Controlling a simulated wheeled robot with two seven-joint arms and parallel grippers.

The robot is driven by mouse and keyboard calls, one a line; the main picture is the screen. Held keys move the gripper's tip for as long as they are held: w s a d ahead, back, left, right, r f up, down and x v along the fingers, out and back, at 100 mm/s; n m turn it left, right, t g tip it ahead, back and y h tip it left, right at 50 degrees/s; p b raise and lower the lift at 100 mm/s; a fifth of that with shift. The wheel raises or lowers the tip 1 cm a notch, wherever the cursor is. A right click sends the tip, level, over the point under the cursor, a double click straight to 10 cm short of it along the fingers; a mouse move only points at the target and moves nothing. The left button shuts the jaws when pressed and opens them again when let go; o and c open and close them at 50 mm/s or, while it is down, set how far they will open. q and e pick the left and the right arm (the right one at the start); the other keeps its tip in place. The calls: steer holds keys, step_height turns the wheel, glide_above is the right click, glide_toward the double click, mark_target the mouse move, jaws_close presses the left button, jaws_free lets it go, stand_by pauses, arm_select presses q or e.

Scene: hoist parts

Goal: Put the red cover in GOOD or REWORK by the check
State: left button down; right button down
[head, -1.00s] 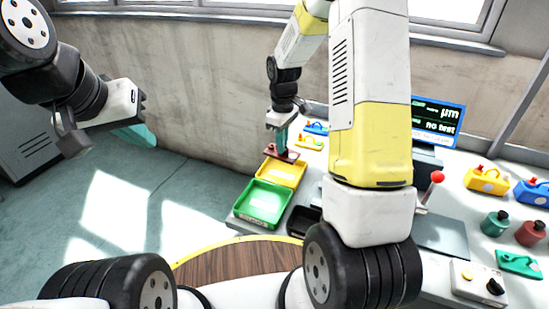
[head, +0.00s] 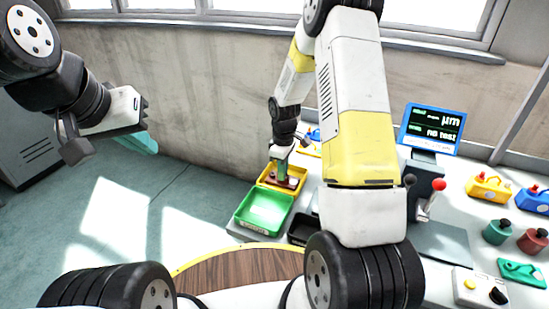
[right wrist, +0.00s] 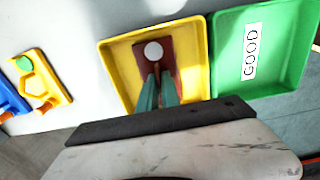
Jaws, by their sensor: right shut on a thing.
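The red cover (right wrist: 154,58), with a white disc on it, is within the outline of the yellow tray (right wrist: 112,62) in the right wrist view. My right gripper (right wrist: 158,84) is shut on it with its teal fingers. In the head view, the cover (head: 290,183) shows low at the yellow tray (head: 266,183); I cannot tell whether it touches the tray floor. The green tray (head: 263,212), labelled GOOD in the right wrist view (right wrist: 285,45), is empty beside it. No label is readable on the yellow tray. My left gripper (head: 140,143) is off to the left, away from the bench; its jaw opening is unclear.
A screen (head: 432,129) reads "no test". A red-knobbed lever (head: 431,200) stands below it. Yellow and blue parts (head: 489,188), a teal pot (head: 497,231) and a red pot (head: 533,240) are at the right. A black bin (head: 302,228) sits beside the green tray.

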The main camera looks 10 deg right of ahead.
steer(key=c, duration=1.6)
jaws_free()
steer(key=shift+f, duration=0.1)
steer(key=shift+o, duration=0.2)
steer(key=s+r+m+t, duration=0.1)
steer(key=s+r, duration=0.2)
steer(key=r, duration=0.8)
steer(key=s+r+m+t, duration=0.1)
steer(key=s+r+m, duration=0.1)
steer(key=r, duration=0.9)
steer(key=s+a+r+m+t+y, duration=0.1)
steer(key=s+r+m+t, duration=0.1)
steer(key=s+r, duration=0.3)
steer(key=s+a+r+m+t+y, duration=0.1)
steer(key=s+r+m, duration=0.4)
steer(key=s, duration=0.9)
steer(key=shift+s+r+m+t, duration=0.2)
steer(key=shift+m+t, duration=0.1)
steer(key=shift+t, duration=0.3)
